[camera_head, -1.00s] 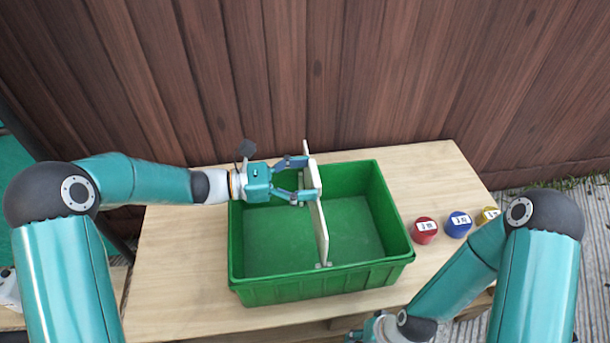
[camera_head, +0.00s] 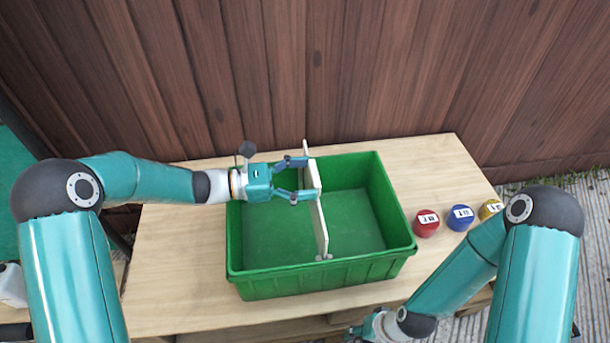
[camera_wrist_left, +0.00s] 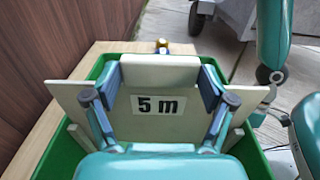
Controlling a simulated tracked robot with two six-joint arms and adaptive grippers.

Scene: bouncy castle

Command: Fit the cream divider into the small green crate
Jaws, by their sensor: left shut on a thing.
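The small green crate (camera_head: 322,277) stands on the wooden table. The cream divider (camera_head: 319,225) runs from back to front across the crate's middle, its far end showing above the back rim and its near end by the front rim. How deep it sits is not clear. My left gripper (camera_head: 305,178) is shut on the divider's upper part. My right gripper (camera_head: 370,328) is at the bottom edge, partly cut off.
A brown plank wall (camera_head: 350,80) rises behind. The table left of the crate is clear.

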